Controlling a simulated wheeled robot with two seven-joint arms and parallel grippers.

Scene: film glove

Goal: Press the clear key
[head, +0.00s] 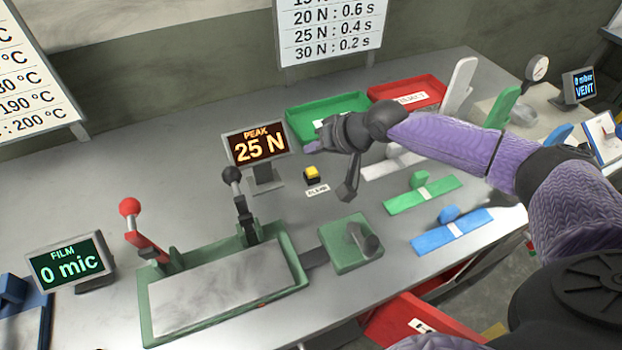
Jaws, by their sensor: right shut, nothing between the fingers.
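The clear key is a yellow button (312,171) on a small dark base, on the grey bench in front of the peak display. A small white label (317,190) lies just in front of it. The peak display (258,144) reads 25 N. My right gripper (347,192) is shut and empty. Its fingers point down a little to the right of the yellow button and look apart from it; their height above the bench is hard to judge. My left gripper is not in view.
A green tray (298,123) and a red tray (437,93) stand behind my right arm. A green press with black-knobbed (231,174) and red-knobbed (129,207) levers stands in front. A film display (67,262) reads 0 mic. Bare bench lies left of the peak display.

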